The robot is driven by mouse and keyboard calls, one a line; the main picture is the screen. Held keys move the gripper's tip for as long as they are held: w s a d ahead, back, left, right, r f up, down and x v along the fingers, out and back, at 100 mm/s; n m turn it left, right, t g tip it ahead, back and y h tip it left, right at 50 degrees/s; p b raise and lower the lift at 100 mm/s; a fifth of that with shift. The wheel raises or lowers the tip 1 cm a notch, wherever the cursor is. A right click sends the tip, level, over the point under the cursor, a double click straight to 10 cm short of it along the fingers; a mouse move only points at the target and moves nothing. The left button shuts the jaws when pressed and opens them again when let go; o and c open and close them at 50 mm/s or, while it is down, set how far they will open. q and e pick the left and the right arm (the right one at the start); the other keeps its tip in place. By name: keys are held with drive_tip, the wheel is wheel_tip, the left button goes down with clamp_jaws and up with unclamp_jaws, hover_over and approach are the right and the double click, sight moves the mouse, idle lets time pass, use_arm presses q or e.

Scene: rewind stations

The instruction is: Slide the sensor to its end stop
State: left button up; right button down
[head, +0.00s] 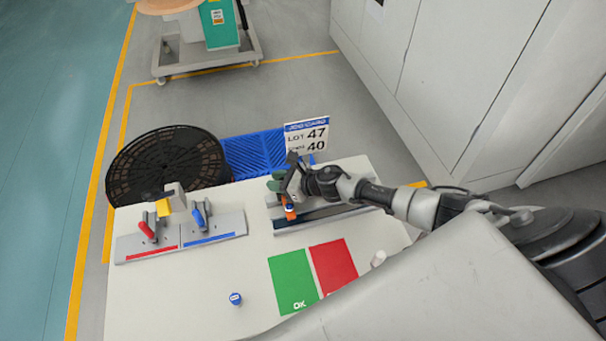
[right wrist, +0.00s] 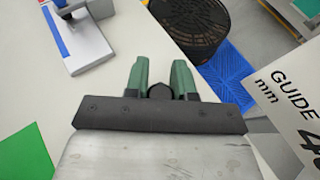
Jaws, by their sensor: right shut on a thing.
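The sensor (head: 289,214) shows as a small orange block with a light and blue top, at the left part of a dark rail (head: 335,212) on a grey base at the table's right. My right gripper (head: 278,186) is over that rail, just behind the orange block. In the right wrist view its green fingers (right wrist: 160,80) are closed about a dark round knob (right wrist: 158,91). The arm and gripper hide much of the rail, and I cannot see how the knob joins the sensor. My left gripper is out of view.
A job card (head: 307,136) stands behind the rail. A fixture with red and blue clamps (head: 182,238) is on the left. Green (head: 291,278) and red (head: 333,266) mats and a blue-topped item (head: 236,299) lie in front. A black reel (head: 165,165) is behind the table.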

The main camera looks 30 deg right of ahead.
drive_tip(key=a, duration=0.2)
drive_tip(key=shift+w+a, duration=0.25)
drive_tip(key=shift+a, duration=0.15)
drive_tip(key=c, duration=1.2)
unclamp_jaws()
drive_tip(key=shift+o, duration=1.3)
drive_tip(key=shift+w+a, duration=0.1)
drive_tip(key=shift+a, duration=0.05)
